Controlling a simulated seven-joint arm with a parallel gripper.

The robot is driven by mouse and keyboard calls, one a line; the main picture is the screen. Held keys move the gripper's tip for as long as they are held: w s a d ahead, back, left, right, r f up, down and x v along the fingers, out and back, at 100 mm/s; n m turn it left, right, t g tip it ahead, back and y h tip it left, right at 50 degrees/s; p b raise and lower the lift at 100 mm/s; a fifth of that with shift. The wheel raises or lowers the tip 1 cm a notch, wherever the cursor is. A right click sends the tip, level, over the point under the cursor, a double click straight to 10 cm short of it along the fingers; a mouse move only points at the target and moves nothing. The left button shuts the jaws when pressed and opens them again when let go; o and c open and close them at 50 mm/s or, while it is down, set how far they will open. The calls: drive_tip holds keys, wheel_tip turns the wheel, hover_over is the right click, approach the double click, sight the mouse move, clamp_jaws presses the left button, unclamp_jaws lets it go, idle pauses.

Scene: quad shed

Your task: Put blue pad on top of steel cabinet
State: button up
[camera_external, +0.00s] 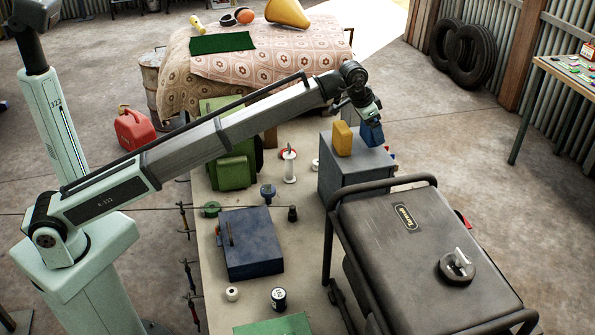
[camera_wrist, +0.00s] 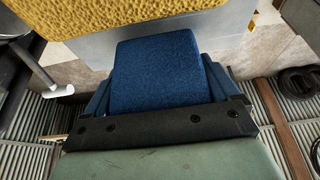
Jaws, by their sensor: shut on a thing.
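The blue pad (camera_external: 373,135) is held in my gripper (camera_external: 369,122), beside the yellow sponge and over the right part of the steel cabinet's top. In the wrist view the blue pad (camera_wrist: 157,74) sits between the two fingers. The grey steel cabinet (camera_external: 350,182) stands on the bench; part of its grey surface (camera_wrist: 92,48) shows behind the pad in the wrist view. A yellow sponge (camera_external: 342,139) stands upright on the cabinet's top, left of the pad. I cannot tell whether the pad touches the cabinet top.
A black generator (camera_external: 385,240) with a tube frame stands in front of the cabinet. A blue box (camera_external: 250,250), a green canister (camera_external: 233,170) and small items occupy the bench (camera_external: 205,315). A cloth-covered table (camera_external: 270,70) stands behind.

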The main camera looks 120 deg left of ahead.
drive_tip(key=shift+f, duration=0.7)
drive_tip(key=shift+f, duration=0.15)
drive_tip(key=o, duration=0.8)
drive_tip(key=shift+c, duration=0.2)
drive_tip(key=v, duration=1.2)
drive_tip(key=shift+w, duration=0.1)
